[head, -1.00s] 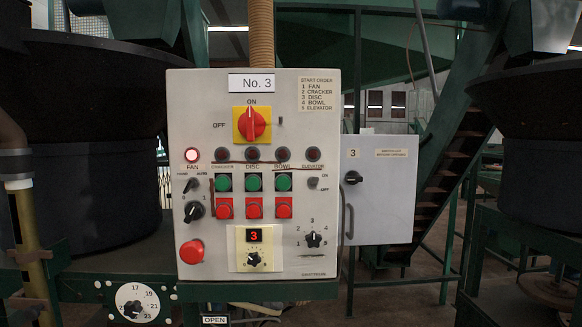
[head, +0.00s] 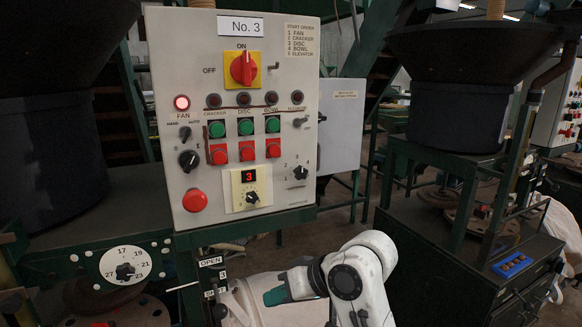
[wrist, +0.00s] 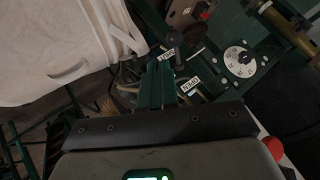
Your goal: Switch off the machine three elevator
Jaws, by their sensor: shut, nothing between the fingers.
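The No. 3 control panel (head: 222,175) stands upright in the head view, left of centre. Its elevator switch (head: 300,122) is a small grey lever under the ELEVATOR label and a dark red lamp (head: 297,97). The lever seems to lean up and right, toward the ON side, but is too small to be sure. My gripper (head: 275,296) is low in the head view, below and apart from the panel, its teal fingers pointing left. In the wrist view my gripper (wrist: 155,75) shows shut green fingers with nothing held. The elevator switch is not visible there.
A red and yellow main switch (head: 243,68) and a red emergency button (head: 195,201) sit on the panel. A grey box (head: 341,120) stands behind right. A dial (head: 125,265) is lower left. A white bag (wrist: 60,45) hangs close by in the wrist view.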

